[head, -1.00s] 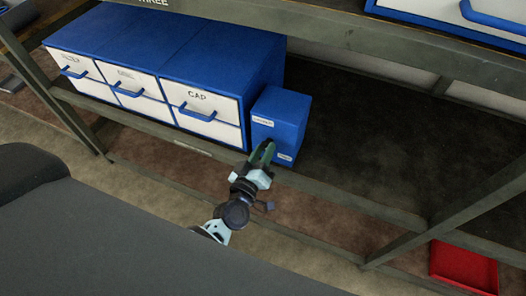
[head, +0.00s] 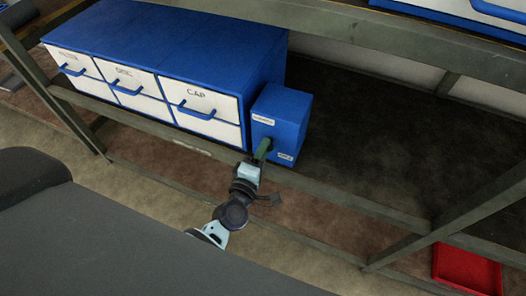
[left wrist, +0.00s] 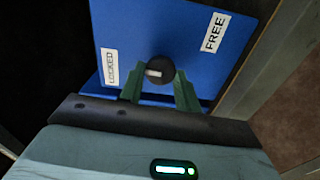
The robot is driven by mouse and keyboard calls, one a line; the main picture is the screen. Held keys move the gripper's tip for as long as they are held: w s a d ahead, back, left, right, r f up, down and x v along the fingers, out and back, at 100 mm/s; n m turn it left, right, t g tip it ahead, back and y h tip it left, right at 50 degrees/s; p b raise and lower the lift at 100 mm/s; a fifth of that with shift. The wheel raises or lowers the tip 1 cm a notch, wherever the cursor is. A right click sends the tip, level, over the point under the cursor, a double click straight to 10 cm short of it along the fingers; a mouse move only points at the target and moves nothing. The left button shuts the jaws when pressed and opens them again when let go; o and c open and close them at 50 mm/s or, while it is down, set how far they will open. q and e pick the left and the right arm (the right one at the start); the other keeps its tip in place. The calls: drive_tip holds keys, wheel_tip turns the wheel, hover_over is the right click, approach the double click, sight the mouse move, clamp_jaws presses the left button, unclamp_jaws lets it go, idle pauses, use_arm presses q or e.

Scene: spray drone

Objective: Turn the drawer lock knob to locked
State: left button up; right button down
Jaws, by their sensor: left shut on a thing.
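The drawer lock is a blue box (head: 290,112) beside the drawer unit. Its round black knob (left wrist: 160,71) shows in the left wrist view, with a white mark on its left side, toward the LOCKED label (left wrist: 110,67). The FREE label (left wrist: 215,32) is at the upper right there. My left gripper (head: 263,148) is shut on the knob, its green fingers on either side of it. In the head view the gripper hides the knob. My right gripper is not in view.
The blue drawer unit (head: 170,45) with white fronts, one marked CAP, stands left of the box. A shelf rail (head: 330,196) runs in front, below my gripper. The dark shelf to the right is clear. A red tray (head: 466,266) lies at the lower right.

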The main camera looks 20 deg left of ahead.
use_arm(q)
drive_tip(key=shift+n, duration=0.5)
drive_tip(key=o, duration=1)
drive_tip(key=s, duration=0.8)
drive_tip(key=shift+a, duration=0.15)
drive_tip(key=shift+w, duration=0.1)
